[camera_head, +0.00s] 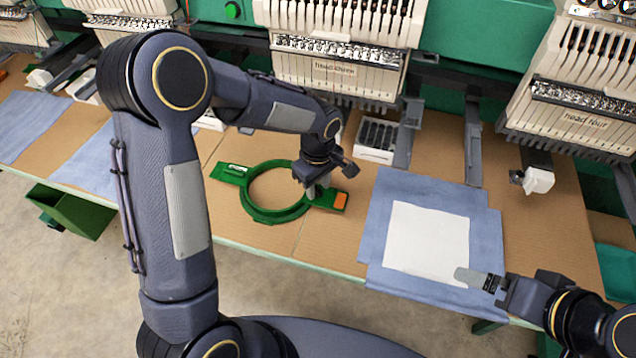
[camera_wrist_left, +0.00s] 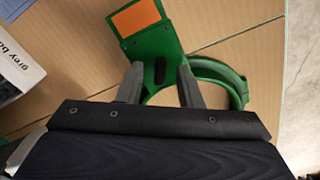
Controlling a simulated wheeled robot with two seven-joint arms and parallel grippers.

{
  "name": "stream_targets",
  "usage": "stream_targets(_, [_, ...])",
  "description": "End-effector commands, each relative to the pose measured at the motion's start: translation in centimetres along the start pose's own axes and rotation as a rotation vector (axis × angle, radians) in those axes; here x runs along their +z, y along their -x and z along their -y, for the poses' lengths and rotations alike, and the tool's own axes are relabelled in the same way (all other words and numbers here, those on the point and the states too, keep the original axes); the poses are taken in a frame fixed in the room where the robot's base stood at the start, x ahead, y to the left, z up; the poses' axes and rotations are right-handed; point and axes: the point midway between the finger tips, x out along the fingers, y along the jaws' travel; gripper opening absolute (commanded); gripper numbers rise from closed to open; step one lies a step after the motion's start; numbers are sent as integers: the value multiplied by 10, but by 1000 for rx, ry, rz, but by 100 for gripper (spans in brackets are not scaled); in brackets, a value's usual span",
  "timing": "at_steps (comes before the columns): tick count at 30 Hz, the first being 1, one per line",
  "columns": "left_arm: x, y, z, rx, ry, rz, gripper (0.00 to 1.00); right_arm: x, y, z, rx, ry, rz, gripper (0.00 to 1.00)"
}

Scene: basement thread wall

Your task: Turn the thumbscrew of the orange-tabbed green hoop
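The green hoop (camera_head: 246,202) lies flat on the brown table with its orange tab (camera_head: 340,200) at the right. In the left wrist view the orange tab (camera_wrist_left: 137,17) is at the top, and part of the green ring (camera_wrist_left: 238,85) shows at right. The dark thumbscrew (camera_wrist_left: 160,72) sits at the base of the tabbed arm. My left gripper (camera_wrist_left: 160,80) is open, its fingers on either side of the thumbscrew with gaps visible. In the head view my left gripper (camera_head: 316,190) points down at the hoop's right side. My right gripper (camera_head: 470,277) is over the white sheet's lower right; its opening is unclear.
A white sheet (camera_head: 425,235) on blue cloth (camera_head: 380,205) lies right of the hoop. A white box (camera_head: 374,153) with dark contents stands behind it. Embroidery heads (camera_head: 335,75) overhang the table's back. A green bin (camera_head: 75,212) is below the front edge at left.

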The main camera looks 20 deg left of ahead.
Motion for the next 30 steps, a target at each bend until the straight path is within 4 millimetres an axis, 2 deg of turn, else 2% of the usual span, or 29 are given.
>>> stream_targets(4, [0, 0, 0, 0, 0, 0, 33, 0, 0, 0, 0, 0, 0, 100])
stream_targets(5, [0, 0, 0, 0, 0, 0, 30, 0, 0, 0, 0, 0, 0, 100])
stream_targets(12, [0, 0, 0, 0, 0, 0, 0, 0, 0, 0, 0, 0, 0, 100])
stream_targets(23, [0, 0, 0, 0, -29, 0, 0, 1, -1, -1, 0, 0, 0, 100])
stream_targets(30, [0, -1, 0, 0, -153, 1, 0, 3, -6, -3, 0, 0, 0, 100])
